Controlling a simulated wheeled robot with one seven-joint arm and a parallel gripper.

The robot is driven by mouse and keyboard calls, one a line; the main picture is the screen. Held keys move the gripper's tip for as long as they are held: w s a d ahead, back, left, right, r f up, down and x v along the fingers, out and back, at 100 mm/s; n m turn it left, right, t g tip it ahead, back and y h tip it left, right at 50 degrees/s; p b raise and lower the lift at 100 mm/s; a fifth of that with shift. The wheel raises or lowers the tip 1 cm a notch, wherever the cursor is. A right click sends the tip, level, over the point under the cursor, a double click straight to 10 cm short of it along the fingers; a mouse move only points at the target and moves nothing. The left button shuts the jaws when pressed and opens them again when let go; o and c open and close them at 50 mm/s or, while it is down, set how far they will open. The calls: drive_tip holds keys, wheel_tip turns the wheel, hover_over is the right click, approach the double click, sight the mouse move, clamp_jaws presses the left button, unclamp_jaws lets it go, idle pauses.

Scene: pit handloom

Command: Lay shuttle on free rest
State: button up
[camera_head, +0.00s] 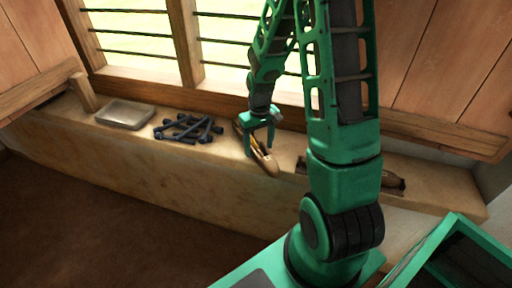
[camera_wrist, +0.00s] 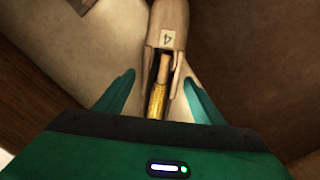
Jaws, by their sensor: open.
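A wooden shuttle (camera_head: 268,163) lies on the ledge under the window, its long axis running away from the room's front. In the wrist view my gripper's fingers (camera_wrist: 160,82) stand on either side of the shuttle, with gaps visible. Dark blue crossed bars (camera_head: 188,129) lie left of it on the ledge. I cannot tell which thing is the free rest.
A shallow grey tray (camera_head: 124,115) sits at the ledge's left. A dark brown long object (camera_head: 392,181) lies on the ledge at the right, partly hidden behind my arm. The barred window (camera_head: 140,35) and wooden wall stand behind. The ledge (camera_head: 130,150) drops off at its front.

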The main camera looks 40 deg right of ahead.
wheel_tip(320, 180, up, 12)
drive_tip(key=s+d+r+m, duration=0.1)
drive_tip(key=s+r, duration=0.2)
drive_tip(key=s, duration=0.3)
drive_tip(key=s+r+m, duration=0.1)
drive_tip(key=s+r, duration=0.2)
drive_tip(key=s, duration=0.4)
drive_tip(key=shift+d+r+m+h, duration=0.3)
drive_tip(key=shift+d+r, duration=0.05)
drive_tip(key=shift+r, duration=0.05)
drive_tip(key=shift+o, duration=0.5)
drive_tip(key=s+a+r+m, duration=0.1)
drive_tip(key=s+a+m, duration=0.1)
drive_tip(key=s, duration=1)
drive_tip(key=shift+s+r+y, duration=0.15)
drive_tip(key=shift+r+y, duration=0.1)
drive_tip(key=shift+y, duration=0.15)
drive_tip(key=n, duration=0.5)
hover_over(254, 142)
wheel_tip(254, 142, down, 11)
drive_tip(key=f, duration=0.5)
drive_tip(key=shift+w+a+f, duration=0.2)
drive_tip(key=shift+a, duration=0.1)
drive_tip(key=f, duration=0.4)
drive_tip(key=shift+s+d+f, duration=0.15)
drive_tip(key=shift+s+d, duration=0.1)
drive_tip(key=shift+d, duration=0.1)
drive_tip(key=shift+f, duration=0.6)
